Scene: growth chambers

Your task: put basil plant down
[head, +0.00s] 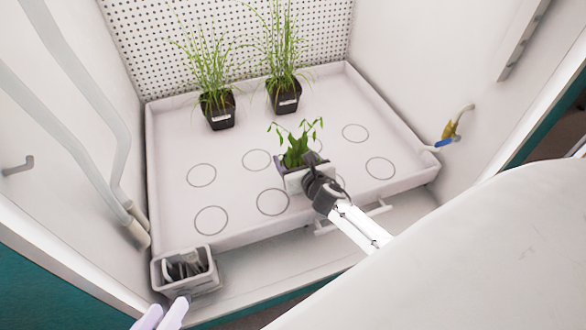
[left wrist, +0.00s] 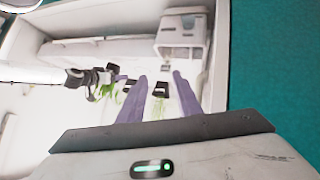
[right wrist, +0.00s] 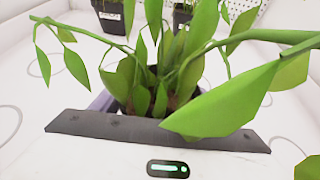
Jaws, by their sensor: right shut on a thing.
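The basil plant (head: 296,152), leafy green with drooping stems in a dark pot, is over the right-middle of the white tray (head: 230,235). My right gripper (head: 303,174) is shut on its pot. The plant stays upright; I cannot tell whether the pot bottom touches the tray. In the right wrist view the basil's leaves (right wrist: 165,75) fill the middle and hide most of the pot and fingers. My left gripper (head: 168,305) is open and empty at the lower left, outside the tray; its two purple fingers stand apart in the left wrist view (left wrist: 160,76).
Two grassy plants in black labelled pots (head: 219,112) (head: 284,96) stand at the tray's back. Dark rings mark several spots, with free ones at left, front and right. A grey caddy (head: 160,268) sits at the front left corner. A hose fitting (head: 449,132) is on the right wall.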

